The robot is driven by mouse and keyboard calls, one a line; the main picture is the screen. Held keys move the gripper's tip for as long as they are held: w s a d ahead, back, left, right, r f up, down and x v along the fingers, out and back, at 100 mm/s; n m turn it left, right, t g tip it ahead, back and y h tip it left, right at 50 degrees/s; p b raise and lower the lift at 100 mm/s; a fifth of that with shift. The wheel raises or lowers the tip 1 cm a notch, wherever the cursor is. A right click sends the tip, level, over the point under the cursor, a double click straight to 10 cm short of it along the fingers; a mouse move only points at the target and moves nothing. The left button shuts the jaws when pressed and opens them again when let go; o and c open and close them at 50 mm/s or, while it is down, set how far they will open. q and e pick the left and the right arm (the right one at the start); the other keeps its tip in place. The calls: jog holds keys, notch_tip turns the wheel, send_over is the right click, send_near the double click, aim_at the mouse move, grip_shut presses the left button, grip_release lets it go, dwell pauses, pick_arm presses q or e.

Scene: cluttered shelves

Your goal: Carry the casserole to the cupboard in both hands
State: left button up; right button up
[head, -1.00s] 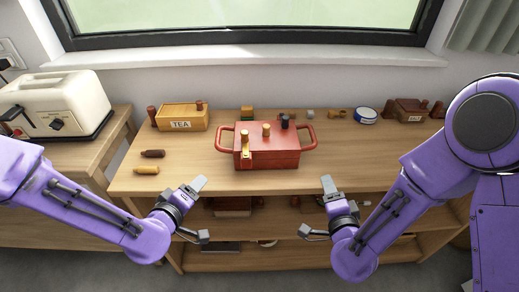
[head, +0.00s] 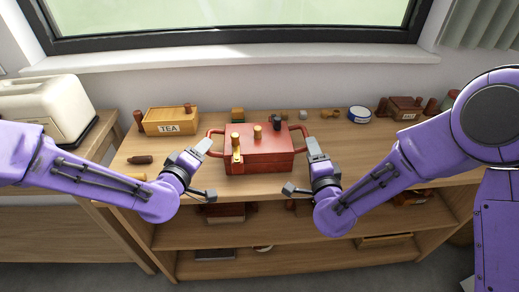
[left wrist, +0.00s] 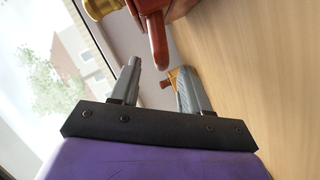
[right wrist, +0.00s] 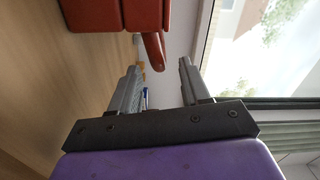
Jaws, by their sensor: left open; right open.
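The red casserole (head: 270,162) stands upright on the top board of the wooden shelf unit, with a loop handle at each side and small peg-like pieces on and around its lid. My left gripper (head: 206,170) is open at its left handle. In the left wrist view the red handle (left wrist: 158,42) reaches to between the fingertips. My right gripper (head: 300,168) is open at the right handle. In the right wrist view that handle (right wrist: 153,48) comes between the fingertips. Neither gripper is closed on a handle. I cannot pick out a separate cupboard.
A yellow TEA box (head: 171,121) stands behind left, a blue-white tin (head: 359,115) and a dark red box (head: 404,108) behind right. A brown bottle-like piece (head: 139,160) lies at left. A toaster (head: 50,108) stands on the left table. Lower shelves (head: 290,230) hold a few items.

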pick_arm(q)
jog(key=x, duration=0.4)
jog(key=shift+w+f, duration=0.15)
jog(key=shift+w, duration=0.1)
pick_arm(e)
jog(key=w, duration=0.4)
jog(key=shift+w+a, duration=0.2)
jog(key=shift+w, duration=0.15)
pick_arm(q)
grip_shut()
pick_arm(e)
grip_shut()
